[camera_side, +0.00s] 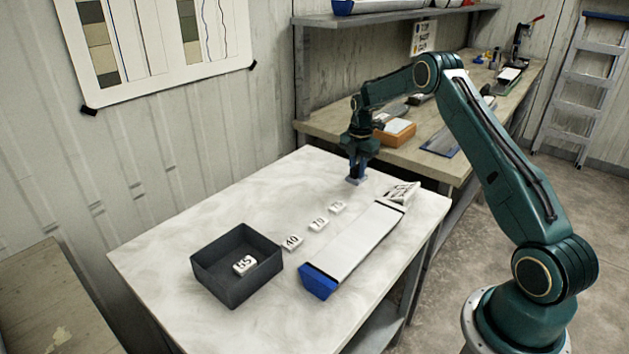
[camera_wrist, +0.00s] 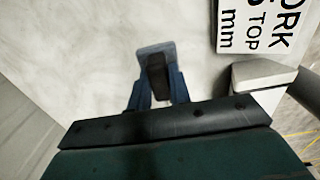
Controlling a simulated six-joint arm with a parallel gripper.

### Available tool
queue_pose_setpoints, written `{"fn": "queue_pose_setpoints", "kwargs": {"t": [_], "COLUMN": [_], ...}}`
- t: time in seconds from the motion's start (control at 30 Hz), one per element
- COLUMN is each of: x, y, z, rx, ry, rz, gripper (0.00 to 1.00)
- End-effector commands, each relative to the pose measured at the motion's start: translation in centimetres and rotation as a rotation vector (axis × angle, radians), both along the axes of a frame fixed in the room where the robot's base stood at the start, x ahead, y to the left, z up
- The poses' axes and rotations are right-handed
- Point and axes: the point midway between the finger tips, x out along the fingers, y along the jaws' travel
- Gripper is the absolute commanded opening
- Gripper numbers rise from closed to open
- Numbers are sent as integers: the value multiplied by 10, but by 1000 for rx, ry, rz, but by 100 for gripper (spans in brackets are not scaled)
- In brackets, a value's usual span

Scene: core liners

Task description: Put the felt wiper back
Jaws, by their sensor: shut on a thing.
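The felt wiper is a small grey-blue block with a dark grip. In the side view the wiper (camera_side: 356,180) is at the far end of the white table, under my gripper (camera_side: 358,171). In the wrist view the wiper (camera_wrist: 155,50) sits between the blue fingertips of my gripper (camera_wrist: 157,88), which is shut on its dark grip. The wiper is at or just above the tabletop; I cannot tell if it touches. The long white core liner (camera_side: 355,242) lies to the right, with a blue cap (camera_side: 318,282) at its near end.
A dark open box (camera_side: 212,250) holds a block marked 55 (camera_side: 244,265). Blocks marked 40 (camera_side: 292,242) and 70 (camera_side: 318,224) and another block (camera_side: 337,207) stand in a row beside the liner. A printed sign (camera_wrist: 258,28) is at the liner's far end.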

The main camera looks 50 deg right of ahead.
Motion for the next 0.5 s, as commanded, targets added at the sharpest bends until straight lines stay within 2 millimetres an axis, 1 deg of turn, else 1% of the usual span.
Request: {"fn": "queue_pose_setpoints", "kwargs": {"t": [0.17,0.3,0.4,0.5], "x": [-1,-1,0,0], "y": [0,0,0,0], "z": [-15,-32,-40,-42], "rx": [2,2,1,1], "ry": [3,3,1,1], "rz": [0,0,0,0], "gripper": [0,0,0,0]}}
